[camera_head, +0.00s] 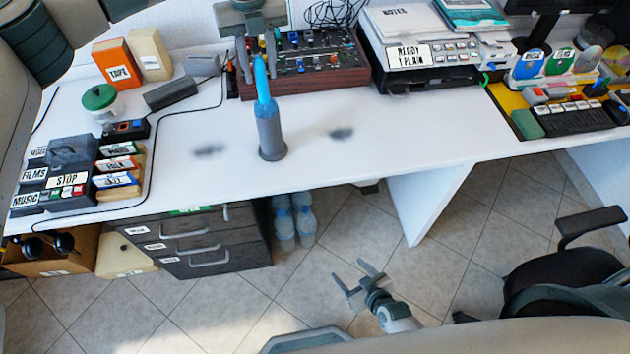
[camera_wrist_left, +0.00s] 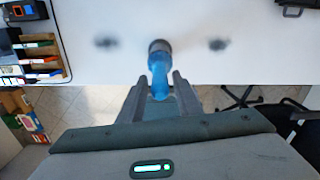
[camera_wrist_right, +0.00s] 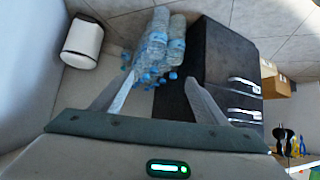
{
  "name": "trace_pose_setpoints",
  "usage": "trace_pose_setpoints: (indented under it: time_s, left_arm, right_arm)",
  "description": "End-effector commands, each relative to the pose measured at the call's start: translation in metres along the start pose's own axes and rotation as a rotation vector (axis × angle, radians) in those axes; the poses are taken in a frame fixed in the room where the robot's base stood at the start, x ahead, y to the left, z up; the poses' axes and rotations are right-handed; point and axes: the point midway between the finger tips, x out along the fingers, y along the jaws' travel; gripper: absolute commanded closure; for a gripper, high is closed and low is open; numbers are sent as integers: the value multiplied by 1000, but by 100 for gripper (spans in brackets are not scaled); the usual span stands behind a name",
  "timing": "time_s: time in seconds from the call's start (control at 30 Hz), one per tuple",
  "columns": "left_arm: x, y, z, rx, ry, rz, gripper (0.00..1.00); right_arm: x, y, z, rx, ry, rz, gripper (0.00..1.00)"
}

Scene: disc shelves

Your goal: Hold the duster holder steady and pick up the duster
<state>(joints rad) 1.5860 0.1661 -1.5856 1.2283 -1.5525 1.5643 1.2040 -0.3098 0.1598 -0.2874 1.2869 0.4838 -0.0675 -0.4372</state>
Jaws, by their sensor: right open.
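The duster (camera_head: 262,78) is a slim blue piece standing upright in the duster holder (camera_head: 271,140), a blue-grey cylinder on the white desk near its front edge. My left gripper (camera_head: 257,72) hangs over the desk with its fingers on either side of the duster's upper end. In the left wrist view the blue duster (camera_wrist_left: 158,80) shows between the fingers, with the holder's dark end (camera_wrist_left: 159,47) beyond; whether they grip it is unclear. My right gripper (camera_head: 367,279) is open and empty, low in front of the desk, over the floor.
The desk (camera_head: 290,175) is clear around the holder apart from two dark smudges. A control box (camera_head: 310,70) and a printer (camera_head: 425,55) stand behind. Label boxes (camera_head: 65,185) are at left. A drawer unit (camera_head: 200,245) and water bottles (camera_head: 295,220) are below; a chair (camera_head: 570,265) is at right.

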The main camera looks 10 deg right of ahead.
Motion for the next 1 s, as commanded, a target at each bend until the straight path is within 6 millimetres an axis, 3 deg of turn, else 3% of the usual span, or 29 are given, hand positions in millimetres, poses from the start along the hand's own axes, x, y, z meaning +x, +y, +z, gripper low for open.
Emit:
trace_pose_setpoints:
  time_s: [0.03, 0.27, 0.6, 0.8, 1.0]
  left_arm:
    - [0, 0, 0, 0, 0, 0, 69]
    - [0, 0, 0, 0, 0, 0, 69]
    - [0, 0, 0, 0, 0, 0, 69]
    - [0, 0, 0, 0, 0, 0, 69]
    - [0, 0, 0, 0, 0, 0, 69]
  right_arm:
    - [-1, 1, -27, -8, 51, -6, 33]
    - [-18, -2, -139, -44, 264, -37, 33]
    - [-73, -22, -289, -68, 555, -95, 33]
    - [-93, -36, -341, -54, 654, -130, 33]
    - [-101, -41, -358, -48, 686, -143, 33]
